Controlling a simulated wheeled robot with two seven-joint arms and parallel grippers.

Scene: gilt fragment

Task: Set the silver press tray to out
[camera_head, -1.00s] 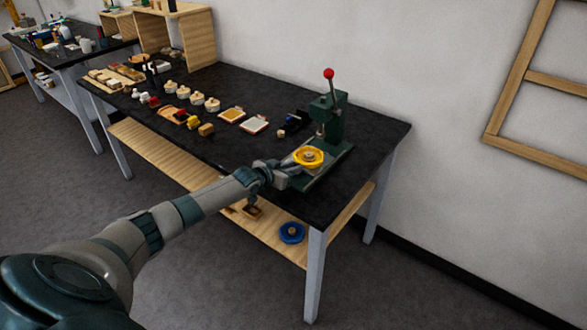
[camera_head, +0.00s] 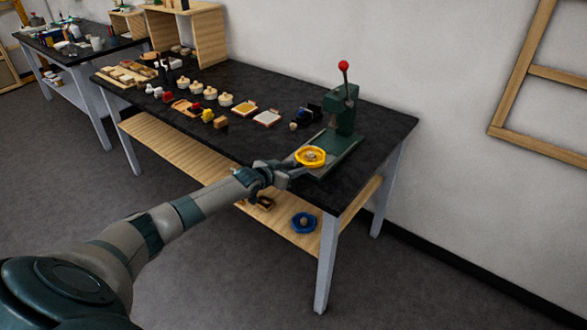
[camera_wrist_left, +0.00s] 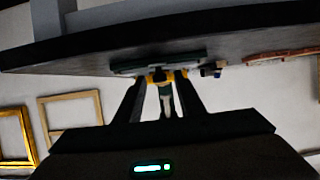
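The green press (camera_head: 343,118), with a red-knobbed lever, stands upright at the right end of the black table. Its silver press tray (camera_head: 325,166) lies low at the press's front, partly hidden by the yellow dish (camera_head: 311,156) on it. My left gripper (camera_head: 291,173) is at the tray's front, beside the yellow dish. In the left wrist view its fingers (camera_wrist_left: 164,80) stand a little apart, with the yellow dish (camera_wrist_left: 170,75) at their tips. It appears shut on the front of the tray, though the contact itself is hidden. My right gripper is out of view.
The black table (camera_head: 270,85) holds several pots, small blocks and framed pads left of the press. A lower wooden shelf (camera_head: 180,150) carries a blue dish (camera_head: 304,222). A wooden frame (camera_head: 510,131) is on the wall at right. Floor in front is clear.

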